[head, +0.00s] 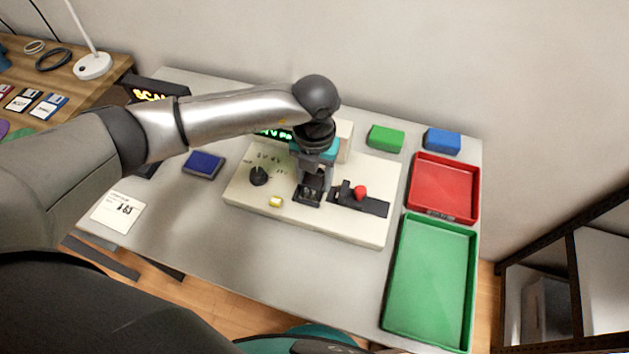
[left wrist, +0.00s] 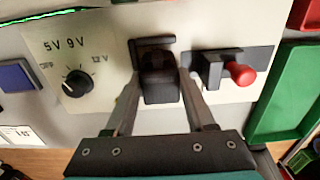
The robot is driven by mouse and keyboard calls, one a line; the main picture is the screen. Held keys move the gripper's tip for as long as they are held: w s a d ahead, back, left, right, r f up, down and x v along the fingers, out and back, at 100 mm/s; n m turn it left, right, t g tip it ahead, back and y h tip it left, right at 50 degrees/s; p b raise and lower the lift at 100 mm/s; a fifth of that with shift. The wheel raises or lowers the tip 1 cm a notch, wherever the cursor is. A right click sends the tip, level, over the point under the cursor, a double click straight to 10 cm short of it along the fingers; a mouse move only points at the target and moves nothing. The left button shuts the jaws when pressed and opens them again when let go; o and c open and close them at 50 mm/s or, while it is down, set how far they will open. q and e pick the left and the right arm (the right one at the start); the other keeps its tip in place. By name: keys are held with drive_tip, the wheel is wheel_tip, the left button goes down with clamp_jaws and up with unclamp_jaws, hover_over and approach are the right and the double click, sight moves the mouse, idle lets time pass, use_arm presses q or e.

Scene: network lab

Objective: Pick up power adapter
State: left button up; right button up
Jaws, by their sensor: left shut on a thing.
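The power adapter (left wrist: 160,80) is a black block in a dark slot on the cream test panel (left wrist: 110,18). In the head view the adapter (head: 306,198) is partly hidden by my left gripper. My left gripper (head: 311,188) comes down from above and is shut on the adapter, with one finger on each side in the left wrist view (left wrist: 162,88). The adapter looks still seated at the panel; any gap beneath it cannot be told. My right gripper is not in view.
The panel carries a voltage dial (head: 259,176), a yellow button (head: 275,202) and a red-knobbed lever (head: 360,192) close right of the gripper. A red tray (head: 443,216) and an empty green tray (head: 398,285) stand at right. Green (head: 385,138) and blue (head: 441,140) blocks lie behind.

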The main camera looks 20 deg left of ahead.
use_arm(q)
clamp_jaws()
drive_tip(key=shift+r, duration=0.15)
